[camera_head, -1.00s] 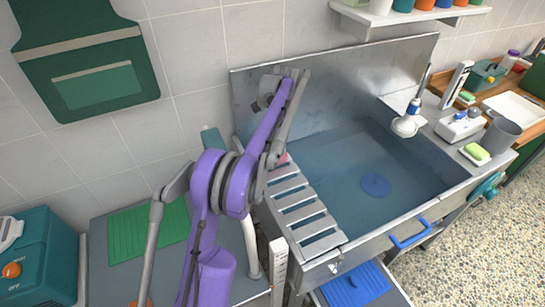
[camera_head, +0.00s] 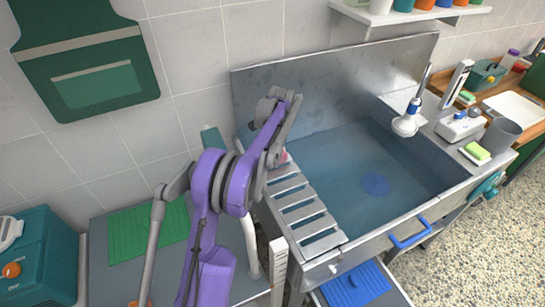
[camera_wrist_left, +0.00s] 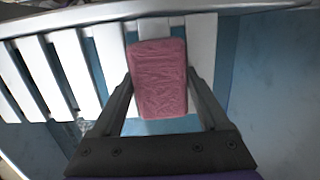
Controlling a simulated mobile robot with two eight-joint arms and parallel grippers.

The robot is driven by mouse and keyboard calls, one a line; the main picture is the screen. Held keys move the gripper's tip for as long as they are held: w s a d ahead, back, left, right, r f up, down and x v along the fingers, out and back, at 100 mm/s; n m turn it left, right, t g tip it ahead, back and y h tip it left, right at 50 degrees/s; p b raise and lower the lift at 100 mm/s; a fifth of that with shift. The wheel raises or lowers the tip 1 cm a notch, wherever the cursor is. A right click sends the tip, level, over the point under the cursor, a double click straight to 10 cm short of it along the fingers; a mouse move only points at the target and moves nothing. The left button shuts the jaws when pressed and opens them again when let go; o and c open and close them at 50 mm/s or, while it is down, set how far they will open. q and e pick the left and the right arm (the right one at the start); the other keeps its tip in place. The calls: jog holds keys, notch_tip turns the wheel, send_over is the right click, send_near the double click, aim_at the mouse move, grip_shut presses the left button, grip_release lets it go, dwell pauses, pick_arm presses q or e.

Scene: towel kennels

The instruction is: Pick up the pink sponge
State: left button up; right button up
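The pink sponge (camera_wrist_left: 160,80) lies on the slatted metal rack (camera_wrist_left: 90,72) at the left end of the sink. In the head view only a small pink bit of the sponge (camera_head: 284,156) shows beside my left arm. My left gripper (camera_wrist_left: 160,76) is open in the left wrist view. The depth between fingertips and rack is hard to tell. In the head view my arm hides the fingertips. My right gripper is not in view.
The sink (camera_head: 345,170) holds water with a blue disc (camera_head: 375,185) in it. A steel backsplash (camera_head: 330,90) rises behind. A green mat (camera_head: 145,232) lies on the left counter.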

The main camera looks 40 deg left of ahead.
aim_at(272, 152)
pick_arm(q)
jog(key=c, duration=0.8)
jog(key=shift+o, duration=0.2)
jog(key=shift+r, duration=0.1)
notch_tip(272, 152, up, 10)
jog(key=shift+f, duration=0.1)
